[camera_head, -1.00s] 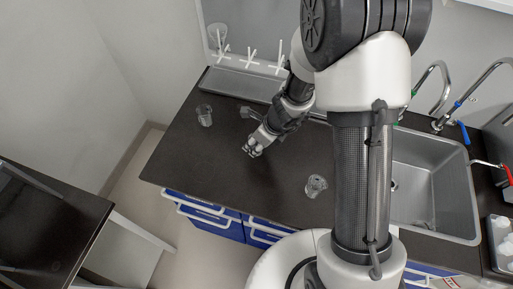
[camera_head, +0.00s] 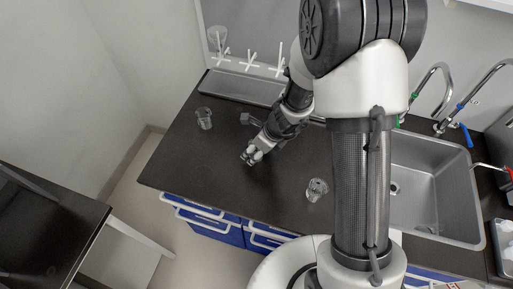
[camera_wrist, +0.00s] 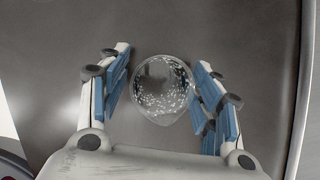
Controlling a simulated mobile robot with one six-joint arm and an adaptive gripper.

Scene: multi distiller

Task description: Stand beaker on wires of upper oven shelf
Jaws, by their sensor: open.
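A clear glass beaker (camera_head: 204,118) stands on the left part of the dark counter. A second clear beaker (camera_head: 317,189) stands near the counter's front edge, to the right of my gripper. My gripper (camera_head: 250,156) is over the counter between the two, apart from both. In the wrist view, my open gripper (camera_wrist: 163,95) has its blue-padded fingers to either side of a round glass beaker (camera_wrist: 162,88), seen from its open end. I cannot tell which beaker this is, and no contact shows. No oven or wire shelf can be made out.
The dark counter (camera_head: 180,160) is clear around the beakers. A drying rack with white pegs (camera_head: 248,62) and a tray stands at the back. A steel sink (camera_head: 440,190) with taps is right. A dark-topped table (camera_head: 50,225) stands apart at lower left.

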